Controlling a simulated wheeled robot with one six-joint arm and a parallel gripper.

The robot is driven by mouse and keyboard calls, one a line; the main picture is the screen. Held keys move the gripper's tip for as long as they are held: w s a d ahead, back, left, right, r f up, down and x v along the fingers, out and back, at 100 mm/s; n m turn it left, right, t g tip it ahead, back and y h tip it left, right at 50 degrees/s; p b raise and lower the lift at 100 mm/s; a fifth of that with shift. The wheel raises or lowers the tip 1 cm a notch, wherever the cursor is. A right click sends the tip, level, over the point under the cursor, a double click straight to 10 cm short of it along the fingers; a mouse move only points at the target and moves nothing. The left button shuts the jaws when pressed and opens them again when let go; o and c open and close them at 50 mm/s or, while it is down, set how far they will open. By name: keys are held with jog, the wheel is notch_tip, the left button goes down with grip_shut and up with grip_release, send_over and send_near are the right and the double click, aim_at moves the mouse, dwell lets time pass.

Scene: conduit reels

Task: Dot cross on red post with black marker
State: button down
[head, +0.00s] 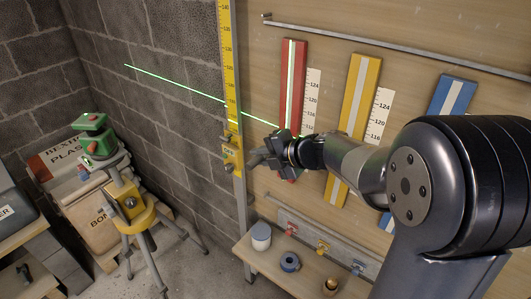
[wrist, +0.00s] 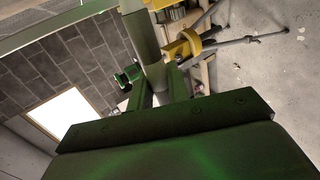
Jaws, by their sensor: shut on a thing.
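The red post (head: 299,60) is a red board with a pale strip, upright on the wooden wall. A green vertical laser line runs down its strip. A green horizontal line comes from the left and reaches the lower post beside my gripper. Where the lines cross is close to my gripper and partly hidden. My gripper (head: 262,154) points left in front of the lower post.
A yellow measuring staff (head: 230,60) with a yellow slider (head: 232,153) stands just left of my gripper. A green laser level (head: 91,141) sits on a yellow tripod (head: 131,205). Yellow (head: 367,75) and blue (head: 440,105) posts stand right. A shelf below holds a white jar (head: 261,236) and a blue roll (head: 290,261).

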jog(key=shift+s+a, duration=0.9)
jog(key=shift+s, duration=0.3)
jog(key=shift+s+a, duration=0.9)
jog(key=shift+s, duration=0.25)
